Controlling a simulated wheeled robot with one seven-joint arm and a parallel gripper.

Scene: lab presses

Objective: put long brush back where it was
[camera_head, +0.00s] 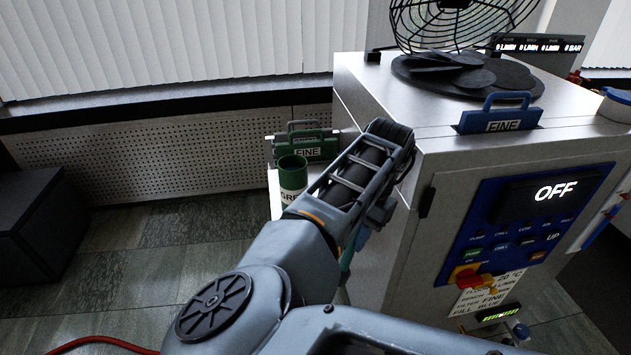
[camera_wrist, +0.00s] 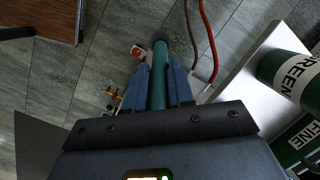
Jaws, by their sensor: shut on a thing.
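A long dark green rod, which I take to be the long brush (camera_wrist: 158,90), is held in my gripper (camera_wrist: 159,72) in the wrist view. The two blue fingers press on it from both sides, and its dark round end points up the picture, away from the palm. Its bristles are not clearly seen. I cannot tell where the brush stood before.
The steel machine (camera_head: 385,240) with an OFF panel stands right of my arm. A green canister (camera_head: 292,178) and a green FINE filter (camera_head: 309,148) sit on a white ledge behind it; the canister also shows in the wrist view (camera_wrist: 285,75). Red hoses (camera_wrist: 197,40) cross the tiled floor.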

